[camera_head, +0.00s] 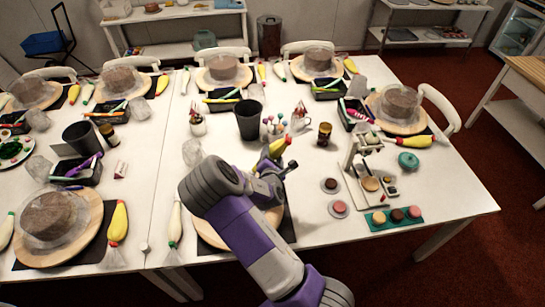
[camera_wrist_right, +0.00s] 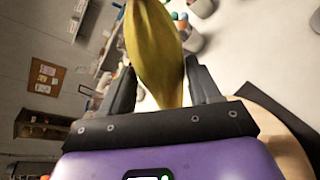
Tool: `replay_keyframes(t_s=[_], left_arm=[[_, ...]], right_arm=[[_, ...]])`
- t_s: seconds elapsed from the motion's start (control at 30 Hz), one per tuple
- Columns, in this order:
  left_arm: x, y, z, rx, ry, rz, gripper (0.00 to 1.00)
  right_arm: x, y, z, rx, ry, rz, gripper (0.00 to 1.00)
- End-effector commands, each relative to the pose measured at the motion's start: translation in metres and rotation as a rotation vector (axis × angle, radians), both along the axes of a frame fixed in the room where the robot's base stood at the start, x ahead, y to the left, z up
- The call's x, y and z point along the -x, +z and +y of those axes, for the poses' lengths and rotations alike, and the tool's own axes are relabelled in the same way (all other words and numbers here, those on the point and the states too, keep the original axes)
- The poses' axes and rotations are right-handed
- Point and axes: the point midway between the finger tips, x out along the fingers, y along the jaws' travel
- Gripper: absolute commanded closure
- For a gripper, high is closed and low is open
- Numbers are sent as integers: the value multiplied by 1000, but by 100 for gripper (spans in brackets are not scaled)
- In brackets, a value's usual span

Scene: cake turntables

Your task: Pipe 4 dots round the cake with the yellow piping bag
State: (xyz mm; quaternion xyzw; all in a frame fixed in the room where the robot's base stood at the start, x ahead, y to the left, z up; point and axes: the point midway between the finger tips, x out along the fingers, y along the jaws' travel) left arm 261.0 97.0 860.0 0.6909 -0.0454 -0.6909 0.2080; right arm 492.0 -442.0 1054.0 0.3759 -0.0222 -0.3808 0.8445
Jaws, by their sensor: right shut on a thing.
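My right gripper (camera_head: 270,172) is shut on a yellow piping bag (camera_head: 277,147), above the near middle of the table. In the right wrist view the bag (camera_wrist_right: 153,50) stands up between the two fingers of the gripper (camera_wrist_right: 155,92). My right arm hides most of the wooden turntable (camera_head: 274,217) below it. Any cake on that turntable is hidden, and so is the bag's tip. The turntable's edge also shows in the right wrist view (camera_wrist_right: 268,103). My left gripper is not in view.
Left of the turntable lies a white piping bag (camera_head: 175,223). Beyond stand a dark cup (camera_head: 249,122) and cake pops (camera_head: 272,127). To the right are a small press (camera_head: 368,150) and a teal tray (camera_head: 379,223). Other cakes on turntables (camera_head: 52,217) line the table.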

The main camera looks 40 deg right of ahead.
Motion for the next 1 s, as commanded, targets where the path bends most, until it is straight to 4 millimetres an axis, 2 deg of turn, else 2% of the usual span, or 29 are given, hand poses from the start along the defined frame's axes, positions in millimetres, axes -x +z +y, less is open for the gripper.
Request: replay_keyframes(t_s=[0.37, 0.8, 1.0], left_arm=[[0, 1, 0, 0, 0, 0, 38], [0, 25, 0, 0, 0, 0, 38], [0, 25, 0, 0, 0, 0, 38]], right_arm=[[0, 2, 0, 1, 0, -3, 49], [-1, 31, 0, 1, 0, -3, 49], [0, 31, 0, 1, 0, -3, 49]])
